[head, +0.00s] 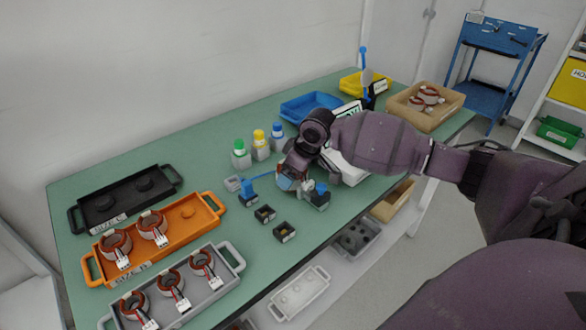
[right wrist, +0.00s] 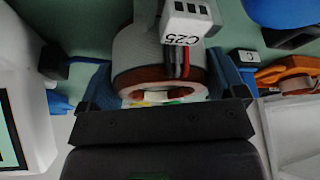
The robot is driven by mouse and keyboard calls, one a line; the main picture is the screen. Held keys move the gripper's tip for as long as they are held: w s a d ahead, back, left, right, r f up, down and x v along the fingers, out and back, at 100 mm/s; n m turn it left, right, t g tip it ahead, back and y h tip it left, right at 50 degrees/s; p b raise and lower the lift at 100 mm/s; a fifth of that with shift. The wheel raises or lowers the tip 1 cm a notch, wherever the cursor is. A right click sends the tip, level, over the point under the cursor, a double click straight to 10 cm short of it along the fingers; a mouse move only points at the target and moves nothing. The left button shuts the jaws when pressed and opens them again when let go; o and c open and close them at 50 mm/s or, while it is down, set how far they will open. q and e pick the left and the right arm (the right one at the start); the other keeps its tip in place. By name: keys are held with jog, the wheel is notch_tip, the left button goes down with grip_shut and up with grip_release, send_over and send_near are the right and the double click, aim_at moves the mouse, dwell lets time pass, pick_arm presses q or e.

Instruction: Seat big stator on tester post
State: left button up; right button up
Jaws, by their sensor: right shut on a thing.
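My right gripper (head: 296,170) is over the middle of the green table in the head view, its arm coming in from the right. In the right wrist view its blue fingers (right wrist: 164,78) are on both sides of a big stator (right wrist: 135,48), a pale ring with copper inside and a white connector block marked C25. In the head view the held stator (head: 286,182) is mostly hidden by the gripper. A white tester (head: 350,172) stands behind my arm, partly hidden. I cannot make out its post, or whether the stator touches anything below. My left gripper is not in view.
Small grey fixtures with blue tops (head: 248,192) and dark square blocks (head: 284,232) stand close by. An orange tray (head: 185,214) and a grey tray (head: 222,275) hold stators at the left, beside a black tray (head: 103,210). A tan bin (head: 440,118) stands at the far right.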

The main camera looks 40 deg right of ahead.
jog(key=shift+w, duration=0.1)
dwell(0.3)
jog(key=o, duration=1.2)
jog(key=shift+o, duration=0.3)
jog(key=shift+f, duration=0.2)
jog(key=p+v, duration=0.1)
jog(key=v, duration=0.4)
jog(key=shift+r, duration=0.35)
jog(key=p+v, duration=0.1)
jog(key=v, duration=0.3)
jog(key=shift+s+d+r, duration=0.1)
jog(key=shift+s+r, duration=0.2)
jog(key=shift+s+r+p, duration=0.1)
jog(key=shift+r+p, duration=0.2)
jog(key=shift+r, duration=0.05)
